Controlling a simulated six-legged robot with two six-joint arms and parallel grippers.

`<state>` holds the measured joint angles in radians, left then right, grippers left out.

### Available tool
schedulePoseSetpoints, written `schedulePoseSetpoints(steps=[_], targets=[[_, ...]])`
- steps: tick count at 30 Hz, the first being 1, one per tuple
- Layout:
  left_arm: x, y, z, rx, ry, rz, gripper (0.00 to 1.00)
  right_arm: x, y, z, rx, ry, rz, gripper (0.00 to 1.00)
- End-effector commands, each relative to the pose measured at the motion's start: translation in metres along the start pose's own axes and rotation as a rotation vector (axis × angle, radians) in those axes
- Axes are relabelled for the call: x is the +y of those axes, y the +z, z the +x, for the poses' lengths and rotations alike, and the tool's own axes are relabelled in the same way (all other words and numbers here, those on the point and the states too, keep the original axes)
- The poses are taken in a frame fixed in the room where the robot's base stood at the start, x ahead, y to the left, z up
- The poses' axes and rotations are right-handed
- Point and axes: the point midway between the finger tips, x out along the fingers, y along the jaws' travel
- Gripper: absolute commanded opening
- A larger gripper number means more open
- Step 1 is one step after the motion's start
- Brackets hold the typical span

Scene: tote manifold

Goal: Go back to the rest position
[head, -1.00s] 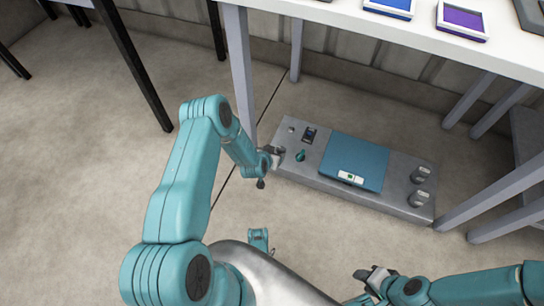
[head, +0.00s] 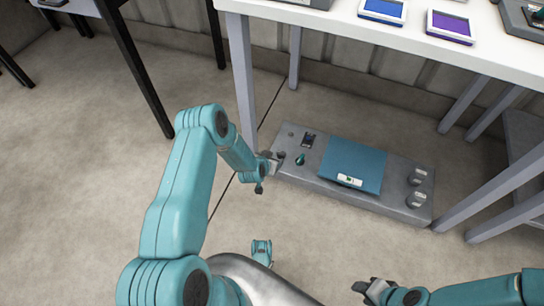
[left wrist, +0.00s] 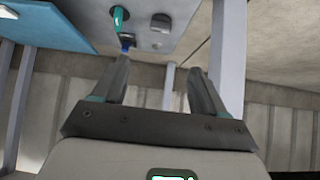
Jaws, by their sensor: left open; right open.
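My left gripper (head: 268,170) is at the left end of a low grey panel (head: 300,185) on the floor. It is open, and its two fingers show apart with nothing between them in the left wrist view (left wrist: 160,85). My right gripper (head: 366,288) is low in the head view, in front of the panel, over bare floor. Its fingertips are small and partly hidden, and I see nothing held in it. The panel bears a blue flat-topped box (head: 353,160), a small teal handle (head: 300,159) and grey knobs (head: 417,188).
A black-legged table (head: 135,70) stands at left. Open floor (head: 70,200) lies at left.

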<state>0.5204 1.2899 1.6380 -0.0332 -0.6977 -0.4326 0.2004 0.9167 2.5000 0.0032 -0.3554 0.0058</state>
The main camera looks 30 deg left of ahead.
Motion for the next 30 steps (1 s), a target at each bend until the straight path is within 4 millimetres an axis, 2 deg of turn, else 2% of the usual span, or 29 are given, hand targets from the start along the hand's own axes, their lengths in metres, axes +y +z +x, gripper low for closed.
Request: schedulePoseSetpoints(steps=[8,11,14,16,18,22,26,30], targets=[[0.002,-0.001,0.001,0.001,0.003,0.002,0.72,0.0,0.0,0.0,0.0,0.0,0.0,0.41],[0.012,-0.018,-0.001,0.025,0.016,0.019,0.72,0.0,0.0,0.0,0.0,0.0,0.0,0.41],[0.036,-0.048,-0.014,0.056,0.053,0.055,0.72,0.0,0.0,0.0,0.0,0.0,0.0,0.41],[0.067,-0.049,-0.039,0.024,0.115,0.087,0.72,0.0,0.0,0.0,0.0,0.0,0.0,0.41],[0.097,-0.036,-0.069,-0.047,0.181,0.096,0.72,0.0,0.0,0.0,0.0,0.0,0.0,0.41],[0.134,0.006,-0.129,-0.222,0.28,0.072,0.72,0.0,0.0,0.0,0.0,0.0,0.0,0.41],[0.152,0.053,-0.186,-0.405,0.335,0.03,0.72,0.0,0.0,0.0,0.0,0.0,0.0,0.41],[0.156,0.1,-0.239,-0.594,0.35,-0.034,0.72,0.0,0.0,0.0,0.0,0.0,0.0,0.41]])
